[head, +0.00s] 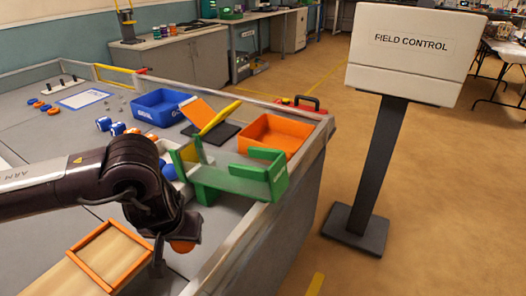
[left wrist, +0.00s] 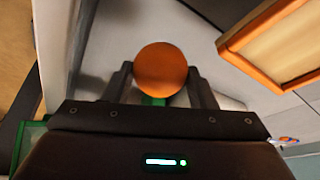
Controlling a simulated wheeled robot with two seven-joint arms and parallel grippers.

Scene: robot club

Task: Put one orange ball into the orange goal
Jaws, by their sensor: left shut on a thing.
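An orange ball (left wrist: 161,70) sits between the two fingers of my left gripper (left wrist: 161,85) in the left wrist view. The gripper is shut on it. In the head view the ball (head: 183,246) shows just under the gripper (head: 178,236), partly hidden by it, near the table's front side. The orange goal (head: 272,136) is an open orange box at the table's right corner, farther back than the gripper. A green structure (head: 235,180) stands between the gripper and the goal. My right gripper is in neither view.
A blue goal box (head: 160,107) stands at the back of the table. A tilted orange panel with a yellow bar (head: 217,118) is left of the orange goal. A wooden ramp with an orange frame (head: 110,254) lies at the front. A field control stand (head: 378,150) is on the floor at right.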

